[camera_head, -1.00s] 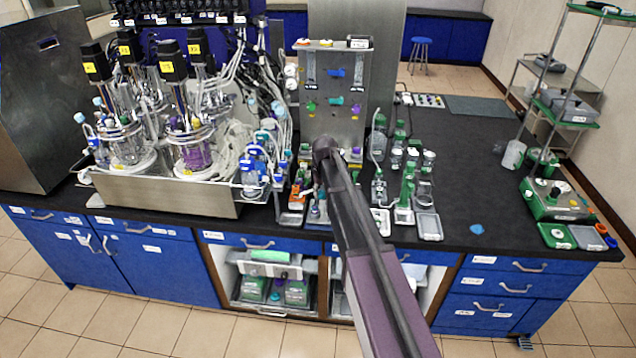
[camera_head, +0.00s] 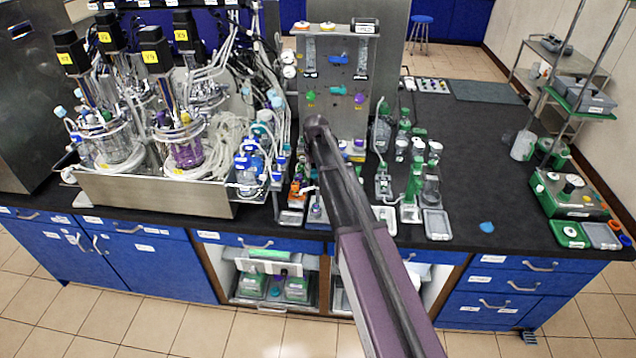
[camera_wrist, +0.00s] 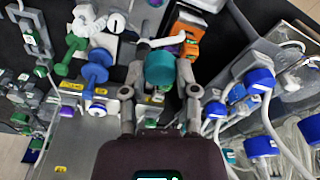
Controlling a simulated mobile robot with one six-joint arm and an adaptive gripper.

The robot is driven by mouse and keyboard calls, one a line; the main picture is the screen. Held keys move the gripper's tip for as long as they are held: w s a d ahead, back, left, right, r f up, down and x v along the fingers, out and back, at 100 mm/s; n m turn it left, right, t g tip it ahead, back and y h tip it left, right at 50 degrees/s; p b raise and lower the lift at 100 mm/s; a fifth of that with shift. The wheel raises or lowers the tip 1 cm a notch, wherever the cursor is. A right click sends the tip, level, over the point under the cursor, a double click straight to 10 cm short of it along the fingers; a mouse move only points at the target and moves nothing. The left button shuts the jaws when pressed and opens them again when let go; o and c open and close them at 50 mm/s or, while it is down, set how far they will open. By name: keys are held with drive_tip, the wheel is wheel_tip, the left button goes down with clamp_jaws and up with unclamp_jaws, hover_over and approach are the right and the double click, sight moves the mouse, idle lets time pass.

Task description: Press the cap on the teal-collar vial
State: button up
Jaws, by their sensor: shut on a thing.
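In the wrist view my gripper (camera_wrist: 161,88) is shut on a teal round piece (camera_wrist: 160,69), which sits between its two fingers. I cannot tell whether this piece is a cap or the collar of a vial; whatever is below it is hidden. A white lever-like part (camera_wrist: 160,42) lies just beyond it. In the head view my arm reaches over the bench front, and it hides my gripper and most of what is around it.
In the wrist view, orange (camera_wrist: 188,40) and blue-green fittings crowd close by, with blue-capped bottles (camera_wrist: 258,80) and tubing at right. In the head view, a bioreactor tray (camera_head: 155,195) stands left and an upright metal panel (camera_head: 335,120) behind.

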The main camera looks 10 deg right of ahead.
drive_tip(key=shift+d, duration=0.2)
drive_tip(key=shift+f+b, duration=0.55)
drive_tip(key=b, duration=0.6)
hover_over(316, 203)
drive_tip(key=f, duration=0.5)
drive_tip(key=shift+s+f, duration=0.2)
drive_tip(key=shift+f, duration=0.05)
drive_tip(key=shift+f, duration=0.1)
drive_tip(key=shift+f+b, duration=2.9)
drive_tip(key=shift+f, duration=0.15)
drive_tip(key=shift+f, duration=0.2)
drive_tip(key=o, duration=0.8)
